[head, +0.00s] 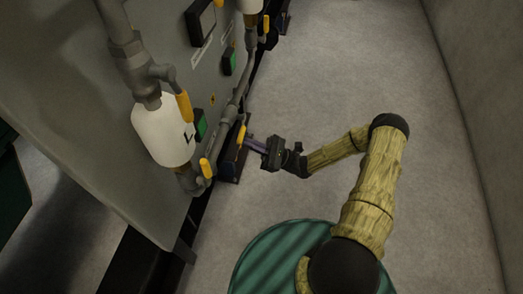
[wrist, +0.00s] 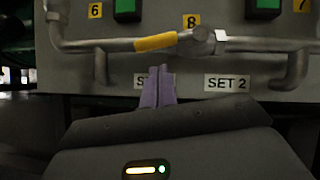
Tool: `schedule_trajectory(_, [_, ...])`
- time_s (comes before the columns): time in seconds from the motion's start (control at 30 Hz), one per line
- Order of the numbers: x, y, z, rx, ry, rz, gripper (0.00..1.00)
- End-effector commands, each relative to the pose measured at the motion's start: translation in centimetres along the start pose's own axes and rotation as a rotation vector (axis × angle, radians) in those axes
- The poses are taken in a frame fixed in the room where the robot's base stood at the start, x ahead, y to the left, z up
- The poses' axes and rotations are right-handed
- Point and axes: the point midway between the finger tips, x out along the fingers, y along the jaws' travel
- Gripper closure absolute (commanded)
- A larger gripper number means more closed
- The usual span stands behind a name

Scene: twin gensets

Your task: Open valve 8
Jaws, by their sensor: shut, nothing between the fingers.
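Valve 8 has a yellow lever (wrist: 156,42) and a grey metal body (wrist: 201,41) on a horizontal pipe, below the yellow "8" label (wrist: 190,21) in the wrist view. Its lever points left from the body, nearly along the pipe, with its left end tilted slightly down. In the head view a yellow lever (head: 241,137) shows just beyond my fingertips. My gripper (head: 250,143) is shut and empty. Its purple fingers (wrist: 158,72) stand together just below the lever in the wrist view. A small gap shows in the picture; contact in depth cannot be told.
"SET 2" (wrist: 227,83) is labelled below the pipe, and my fingers partly hide another label to its left. Green buttons (wrist: 265,4) sit above. The panel (head: 95,85) carries a white canister (head: 163,135) and other yellow levers (head: 205,168). Open floor (head: 330,90) lies right of the panel.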

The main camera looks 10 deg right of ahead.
Motion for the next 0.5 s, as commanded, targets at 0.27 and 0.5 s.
schedule_trajectory(0.27, [1.4, 0.1, 1.4, 0.0, 0.001, 0.001, 1.0])
schedule_trajectory(0.5, [1.5, 0.1, 1.4, 0.002, 0.0, 0.002, 1.0])
